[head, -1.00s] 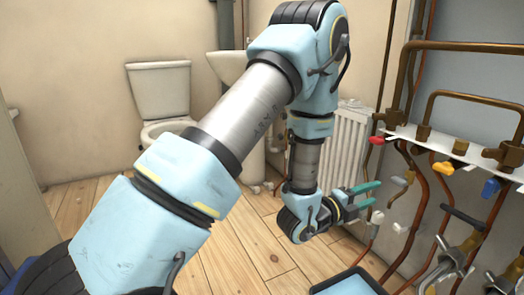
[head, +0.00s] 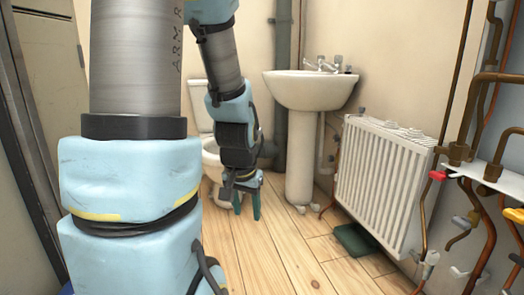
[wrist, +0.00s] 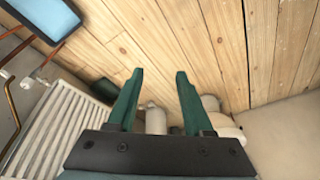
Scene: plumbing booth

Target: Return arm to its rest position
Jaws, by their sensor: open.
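My arm fills the left of the head view, with pale blue joints and grey metal tubes. My gripper (head: 247,200) hangs in front of the toilet, its green fingers pointing down toward the wooden floor. In the wrist view my gripper (wrist: 158,100) shows two green fingers spread wide apart with nothing between them. The floor lies below the fingers. The arm's upper part is cut off by the top edge of the head view.
A white radiator (head: 385,185) stands on the right, a pedestal sink (head: 308,90) at the back and a toilet (head: 211,150) behind my gripper. Copper pipes (head: 455,155) run at the far right. A dark green box (head: 355,240) lies by the radiator. The middle floor (head: 275,255) is clear.

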